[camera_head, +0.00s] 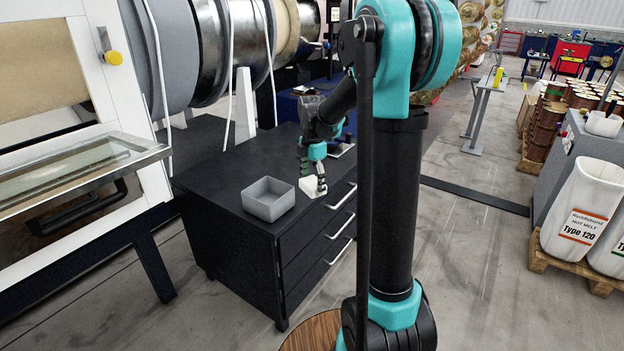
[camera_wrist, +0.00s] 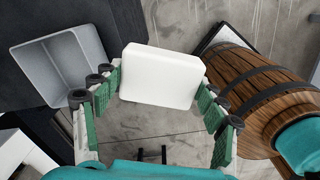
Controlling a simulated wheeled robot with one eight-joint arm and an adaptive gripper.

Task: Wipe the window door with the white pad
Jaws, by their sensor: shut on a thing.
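The white pad (camera_wrist: 160,78) is held between the two green-lined fingers of my gripper (camera_wrist: 160,95) in the wrist view. The window door (camera_head: 75,170), a glass pane in a pale frame with a black handle (camera_head: 80,212), sticks out at the left, well apart from the gripper.
A grey open bin (camera_head: 268,207) stands on the black drawer cabinet (camera_head: 225,178); it also shows in the wrist view (camera_wrist: 35,62). A white machine frame (camera_head: 115,75) with a yellow knob (camera_head: 113,58) rises behind the door. Sacks (camera_head: 578,208) stand on a pallet at right.

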